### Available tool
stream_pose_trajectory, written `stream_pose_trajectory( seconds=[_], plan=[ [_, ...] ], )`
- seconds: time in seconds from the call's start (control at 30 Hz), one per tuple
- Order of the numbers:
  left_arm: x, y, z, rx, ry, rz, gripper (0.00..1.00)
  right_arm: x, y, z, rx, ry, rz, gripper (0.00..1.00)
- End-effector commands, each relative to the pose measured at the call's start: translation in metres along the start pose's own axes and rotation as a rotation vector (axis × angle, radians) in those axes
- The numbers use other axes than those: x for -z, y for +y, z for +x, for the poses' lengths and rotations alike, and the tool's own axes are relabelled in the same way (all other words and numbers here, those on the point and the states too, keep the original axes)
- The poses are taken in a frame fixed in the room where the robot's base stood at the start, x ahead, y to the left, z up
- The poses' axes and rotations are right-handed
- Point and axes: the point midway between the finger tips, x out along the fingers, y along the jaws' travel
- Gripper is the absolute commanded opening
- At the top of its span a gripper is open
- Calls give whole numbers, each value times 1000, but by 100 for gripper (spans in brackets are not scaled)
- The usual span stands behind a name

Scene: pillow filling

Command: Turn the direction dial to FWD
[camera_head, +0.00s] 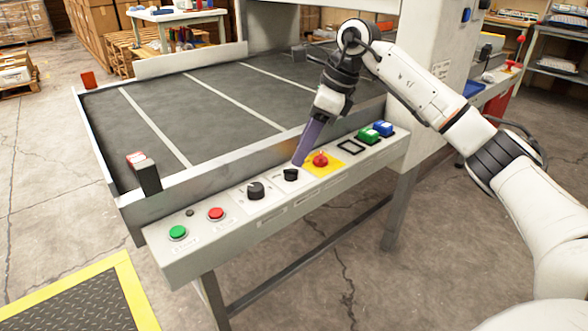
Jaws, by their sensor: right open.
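Two black dials sit on the grey control panel (233,212): a larger round one (256,190) and, to its right, a smaller one (291,175). Their labels are too small to read, so I cannot tell which is the direction dial or where either one points. My right gripper (299,161) is open, with its purple fingers angled down just above and behind the smaller dial. I cannot tell whether the fingertips touch it. My left gripper is not in view.
A red button on a yellow plate (321,160) is close to the right of my fingers. A green button (178,233) and a red button (216,214) are at the panel's left end. Green and blue switches (375,132) are at its right. A dark conveyor belt (210,110) lies behind.

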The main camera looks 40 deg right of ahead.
Motion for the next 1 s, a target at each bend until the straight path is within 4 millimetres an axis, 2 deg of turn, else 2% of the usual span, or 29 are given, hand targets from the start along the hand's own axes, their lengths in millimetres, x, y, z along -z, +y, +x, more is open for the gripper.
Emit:
stream_pose_trajectory(
  seconds=[0.03,0.1,0.3,0.67,0.7,0.93,1.0],
  plan=[
    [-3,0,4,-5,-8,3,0,1,1,14,-3,0,0,42],
    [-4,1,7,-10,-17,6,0,1,1,26,-4,0,0,42],
    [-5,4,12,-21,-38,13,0,0,1,49,-2,-2,-1,42],
    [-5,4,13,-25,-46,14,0,-1,1,55,-2,-3,0,42],
    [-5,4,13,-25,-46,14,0,-1,1,55,-2,-3,0,40],
    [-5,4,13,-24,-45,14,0,-1,1,55,-2,-3,0,2],
    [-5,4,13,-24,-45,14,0,-1,1,55,-2,-3,0,2]
  ],
)
